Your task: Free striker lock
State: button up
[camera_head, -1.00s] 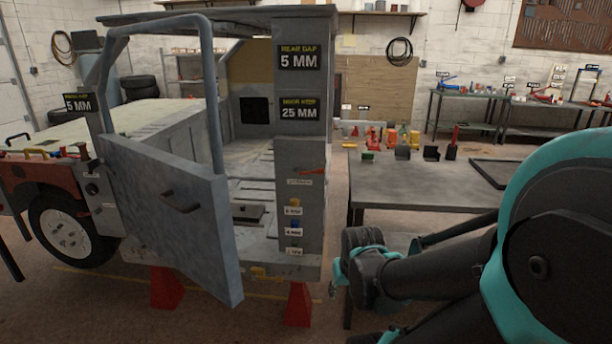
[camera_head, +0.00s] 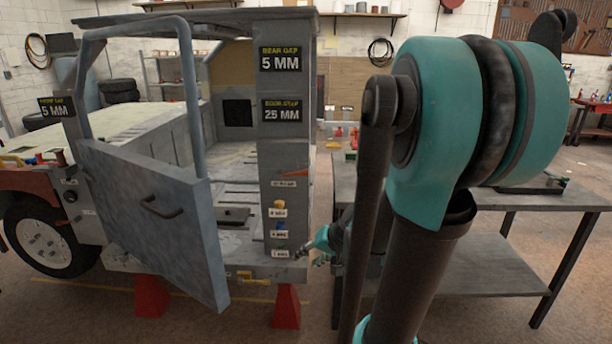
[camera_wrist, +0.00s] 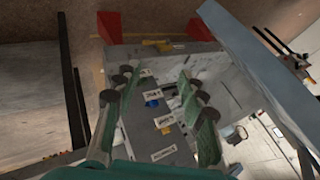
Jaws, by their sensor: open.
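The red-orange lever (camera_head: 293,173) sticks out of the grey door pillar (camera_head: 272,140), with a small white label (camera_head: 285,183) below it that is too small to read. Below these are a yellow knob (camera_head: 279,204) and a blue knob (camera_head: 281,225), each with a label. My gripper (camera_head: 304,246) is low beside the pillar's right edge, below the lever. In the wrist view my gripper (camera_wrist: 153,88) is open and empty, its fingers on either side of the pillar face. The blue knob (camera_wrist: 153,103) and yellow knob (camera_wrist: 166,131) show between the fingers. The lever is not clearly visible there.
The blue-grey door (camera_head: 155,220) hangs open to the left of the pillar. A metal workbench (camera_head: 500,195) stands at the right, partly behind my arm. Red stands (camera_head: 286,305) support the body. A yellow part (camera_head: 246,276) sits at the sill. Floor in front is free.

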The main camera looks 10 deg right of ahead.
jog(key=w+d+r+m+t+y, duration=0.4)
jog(key=w+d+r+m+t, duration=0.2)
jog(key=w+d+r+t, duration=0.65)
jog(key=w+a+g, duration=0.1)
jog(key=w+a, duration=0.1)
jog(key=w, duration=0.4)
jog(key=w+a, duration=0.2)
jog(key=w, duration=0.4)
jog(key=w+a+g, duration=0.1)
jog(key=w+a, duration=0.1)
jog(key=w, duration=0.4)
jog(key=shift+w+g, duration=0.15)
jog(key=shift+g, duration=0.2)
grip_shut()
